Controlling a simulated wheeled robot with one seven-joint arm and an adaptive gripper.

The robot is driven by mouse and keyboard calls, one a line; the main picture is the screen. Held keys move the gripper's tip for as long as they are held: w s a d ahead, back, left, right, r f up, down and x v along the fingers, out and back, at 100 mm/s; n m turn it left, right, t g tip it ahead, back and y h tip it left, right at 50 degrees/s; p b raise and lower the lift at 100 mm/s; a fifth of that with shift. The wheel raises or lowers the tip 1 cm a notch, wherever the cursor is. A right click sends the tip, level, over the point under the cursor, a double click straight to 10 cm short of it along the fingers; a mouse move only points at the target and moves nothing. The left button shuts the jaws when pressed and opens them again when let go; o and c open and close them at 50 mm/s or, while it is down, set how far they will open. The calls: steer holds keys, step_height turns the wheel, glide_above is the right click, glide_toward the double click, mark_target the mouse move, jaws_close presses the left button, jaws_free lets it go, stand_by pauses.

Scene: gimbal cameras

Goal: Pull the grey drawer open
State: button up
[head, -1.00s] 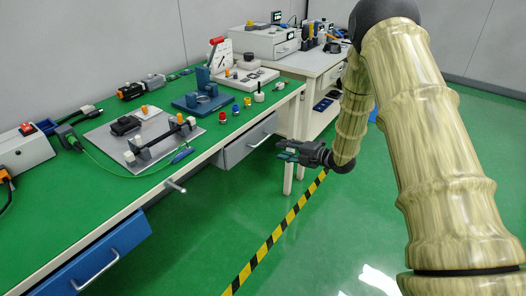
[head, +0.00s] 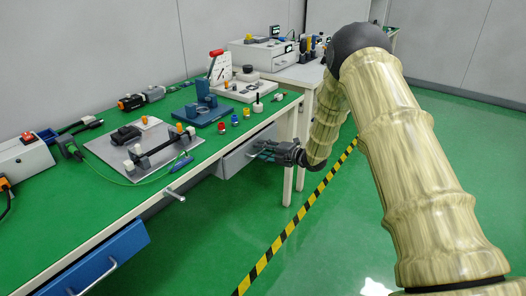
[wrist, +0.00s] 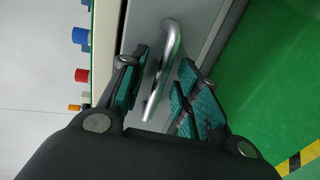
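The grey drawer (head: 236,158) is under the green-topped bench, and its front looks shut or nearly so. In the wrist view the drawer front (wrist: 203,22) fills the upper middle, with its silver bar handle (wrist: 163,70) sticking out. My gripper (head: 262,150) is at the drawer front in the head view and hides most of the handle there. In the wrist view my gripper (wrist: 160,90) is open, with teal-padded fingers on either side of the handle. The handle lies between the fingers with gaps visible; I see no grip on it.
A blue drawer (head: 105,262) with its own handle is at the near left of the bench. The green bench top (head: 105,200) carries several fixtures and knobs. The floor in front is clear.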

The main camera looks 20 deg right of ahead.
steer(key=shift+w+a, duration=0.15)
jaws_close()
